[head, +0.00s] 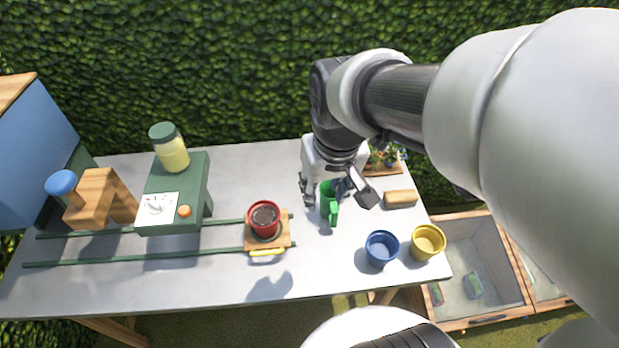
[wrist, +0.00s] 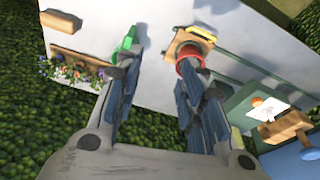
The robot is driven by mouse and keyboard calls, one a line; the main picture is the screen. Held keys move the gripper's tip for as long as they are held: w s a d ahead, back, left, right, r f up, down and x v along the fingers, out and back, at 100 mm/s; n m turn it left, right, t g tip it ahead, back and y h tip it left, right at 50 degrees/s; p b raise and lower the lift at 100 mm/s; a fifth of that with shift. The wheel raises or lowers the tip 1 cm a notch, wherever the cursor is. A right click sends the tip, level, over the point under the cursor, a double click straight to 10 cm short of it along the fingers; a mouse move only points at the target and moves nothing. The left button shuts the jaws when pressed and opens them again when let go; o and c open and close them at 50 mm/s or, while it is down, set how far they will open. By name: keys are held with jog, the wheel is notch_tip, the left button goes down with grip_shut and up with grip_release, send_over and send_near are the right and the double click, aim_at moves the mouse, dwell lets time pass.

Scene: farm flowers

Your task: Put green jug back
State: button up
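The green jug (head: 333,213) stands on the white table, just below my gripper (head: 336,192) in the head view. Its handle faces the front of the table, and its upper part is partly hidden by my gripper. My gripper is open, its two fingers spread apart. In the wrist view, the jug (wrist: 125,43) shows at the tip of the left finger, which covers part of it. Nothing shows held between the fingers of my gripper (wrist: 158,72). I cannot tell whether the finger touches the jug.
A red pot (head: 264,219) sits on a wooden carriage (head: 283,243) on green rails left of the jug. A blue cup (head: 381,249) and a yellow cup (head: 428,242) stand front right. A wooden block (head: 400,198) and flower tray (head: 383,171) lie right. A green stand (head: 158,217) is left.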

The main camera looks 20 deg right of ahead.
jog(key=s+a+r+t, duration=0.1)
jog(key=s+a, duration=0.1)
jog(key=s, duration=0.3)
jog(key=s+a+r+n, duration=0.1)
jog(key=s+r, duration=0.1)
jog(key=s, duration=0.3)
jog(key=shift+a+r+t, duration=0.25)
jog(key=shift+a+t, duration=0.15)
jog(key=shift+d, duration=0.1)
